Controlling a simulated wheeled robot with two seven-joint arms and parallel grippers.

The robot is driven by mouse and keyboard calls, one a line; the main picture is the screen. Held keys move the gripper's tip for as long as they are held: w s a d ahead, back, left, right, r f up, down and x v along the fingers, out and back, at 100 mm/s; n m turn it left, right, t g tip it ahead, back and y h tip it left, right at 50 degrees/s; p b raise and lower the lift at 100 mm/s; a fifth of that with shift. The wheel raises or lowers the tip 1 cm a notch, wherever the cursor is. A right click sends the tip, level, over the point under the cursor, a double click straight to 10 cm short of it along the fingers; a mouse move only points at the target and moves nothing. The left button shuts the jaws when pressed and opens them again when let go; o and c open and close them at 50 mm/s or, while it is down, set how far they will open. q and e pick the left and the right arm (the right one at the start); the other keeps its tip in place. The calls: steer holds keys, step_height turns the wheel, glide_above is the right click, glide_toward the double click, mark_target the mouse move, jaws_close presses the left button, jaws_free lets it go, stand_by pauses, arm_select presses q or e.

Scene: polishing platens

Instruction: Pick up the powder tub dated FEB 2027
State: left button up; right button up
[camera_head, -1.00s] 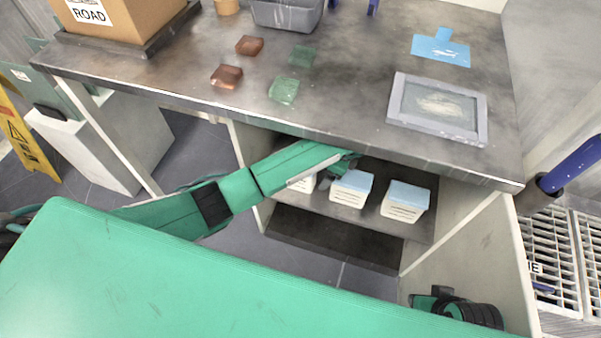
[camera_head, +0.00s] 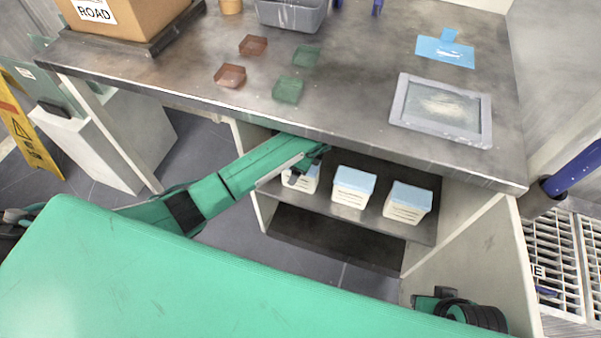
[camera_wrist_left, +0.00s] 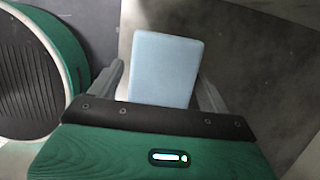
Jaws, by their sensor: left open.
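Three white tubs with light blue lids stand in a row on the shelf under the bench: a left tub (camera_head: 301,180), a middle tub (camera_head: 352,187) and a right tub (camera_head: 406,202). Their labels are too small to read, so I cannot tell which is dated FEB 2027. My left gripper (camera_head: 305,166) is at the left tub, partly covering it. In the left wrist view my left gripper (camera_wrist_left: 163,85) is open, with one finger on each side of a blue lid (camera_wrist_left: 166,65). I cannot tell whether the fingers touch it. My right gripper is not clearly visible.
The benchtop (camera_head: 350,80) overhangs the shelf (camera_head: 345,208). A grey framed plate (camera_head: 442,108), a blue sheet (camera_head: 445,50), red and green pads, a grey bin (camera_head: 290,14) and a cardboard box (camera_head: 125,18) lie on top. A side panel (camera_head: 468,215) bounds the shelf on the right.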

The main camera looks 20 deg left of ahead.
stand_by(0.4)
arm_select(q)
steer(key=shift+f, duration=0.25)
steer(key=shift+r, duration=0.1)
steer(key=c, duration=1.7)
